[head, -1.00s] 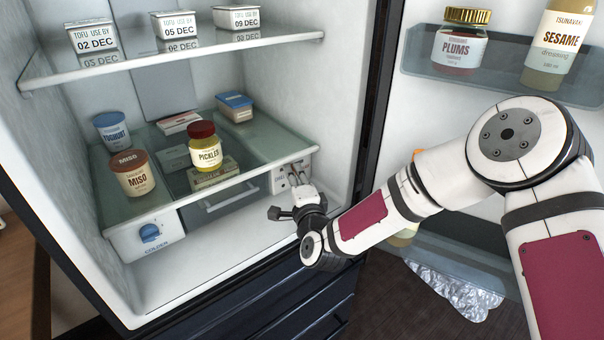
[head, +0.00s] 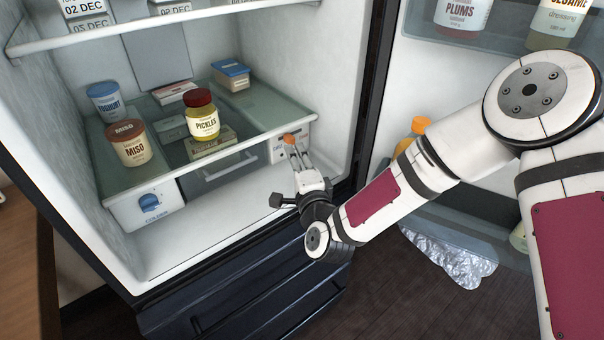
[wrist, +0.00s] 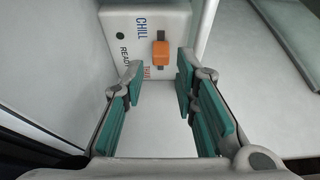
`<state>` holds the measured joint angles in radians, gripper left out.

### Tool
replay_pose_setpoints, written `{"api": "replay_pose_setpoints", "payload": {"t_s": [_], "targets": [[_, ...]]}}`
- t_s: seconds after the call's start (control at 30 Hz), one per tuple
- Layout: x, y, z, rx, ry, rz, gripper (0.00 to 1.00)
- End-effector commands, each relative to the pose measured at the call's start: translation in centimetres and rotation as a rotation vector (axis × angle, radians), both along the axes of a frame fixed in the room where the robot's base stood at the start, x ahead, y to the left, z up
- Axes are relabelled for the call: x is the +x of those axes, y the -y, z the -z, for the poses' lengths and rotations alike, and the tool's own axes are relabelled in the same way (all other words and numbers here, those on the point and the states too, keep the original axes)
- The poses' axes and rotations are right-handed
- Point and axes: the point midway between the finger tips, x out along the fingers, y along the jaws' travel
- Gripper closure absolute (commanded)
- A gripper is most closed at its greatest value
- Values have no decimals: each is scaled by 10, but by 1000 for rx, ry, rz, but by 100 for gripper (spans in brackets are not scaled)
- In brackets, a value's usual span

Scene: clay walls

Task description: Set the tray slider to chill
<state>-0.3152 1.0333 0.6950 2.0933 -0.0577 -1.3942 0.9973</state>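The tray slider is an orange knob (wrist: 161,55) in a grey track on a white panel (wrist: 120,17) at the tray's front right corner. In the wrist view CHILL reads at the upper end beside the track, and a small orange label sits at the lower end. Grey track shows above the knob; its lower end is not clear. The knob also shows in the head view (head: 290,139). My gripper (wrist: 159,74) is open and empty, its fingertips below the knob on either side, with no visible contact. In the head view my gripper (head: 301,161) is just in front of the panel.
A glass shelf (head: 165,158) above holds a pickles jar (head: 201,121), a miso tub (head: 130,145) and other packs. A blue dial (head: 149,202) is on the left front corner. A grey drawer (head: 215,172) lies between. The fridge floor (head: 220,213) is clear.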

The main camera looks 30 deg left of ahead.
Motion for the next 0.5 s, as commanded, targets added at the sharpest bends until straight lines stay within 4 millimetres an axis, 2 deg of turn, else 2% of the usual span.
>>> {"api": "replay_pose_setpoints", "payload": {"t_s": [0.2, 0.5], "targets": [[-31, 30, 0, -1, -1, -2, 73], [-49, 48, 0, 1, -1, -1, 73]]}}
